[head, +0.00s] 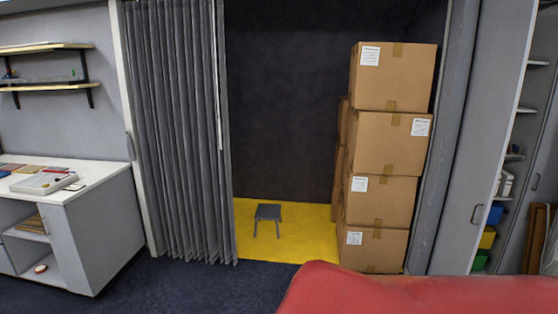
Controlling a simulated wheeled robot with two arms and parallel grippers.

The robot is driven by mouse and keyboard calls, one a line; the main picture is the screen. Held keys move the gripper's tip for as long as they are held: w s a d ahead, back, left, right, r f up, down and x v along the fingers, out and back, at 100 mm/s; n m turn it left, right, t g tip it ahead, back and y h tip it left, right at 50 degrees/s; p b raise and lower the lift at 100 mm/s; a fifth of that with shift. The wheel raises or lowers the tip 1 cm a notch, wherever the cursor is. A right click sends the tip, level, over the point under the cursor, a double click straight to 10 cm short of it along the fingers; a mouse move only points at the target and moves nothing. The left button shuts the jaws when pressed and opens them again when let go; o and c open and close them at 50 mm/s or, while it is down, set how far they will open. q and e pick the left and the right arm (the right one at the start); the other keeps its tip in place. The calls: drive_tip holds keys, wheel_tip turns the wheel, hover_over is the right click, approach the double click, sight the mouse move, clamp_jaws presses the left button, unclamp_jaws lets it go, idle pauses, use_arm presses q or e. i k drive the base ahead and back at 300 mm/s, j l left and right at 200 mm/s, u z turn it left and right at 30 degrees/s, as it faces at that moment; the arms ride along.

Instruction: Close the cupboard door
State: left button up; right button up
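A tall grey cupboard stands at the right edge of the head view. A grey door panel (492,140) with a small dark handle (477,213) stands at its left side. To the right of this panel the cupboard is open, with white shelves (537,63) and coloured items inside. Another grey panel (546,165) is partly seen at the far right and is cut off by the picture edge; I cannot tell whether it is a second door. Neither of my grippers is in view.
A red rounded surface (410,290) fills the lower right foreground, before the cupboard. Stacked cardboard boxes (388,135) and a small stool (268,214) stand in an alcove with a yellow floor. A grey curtain (178,130) hangs left of it. Dark floor (190,285) is clear at lower left-centre.

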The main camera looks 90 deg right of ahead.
sight(505, 29)
drive_tip(key=z, duration=4)
drive_tip(key=i+u, duration=0.2)
drive_tip(key=i, duration=2.5)
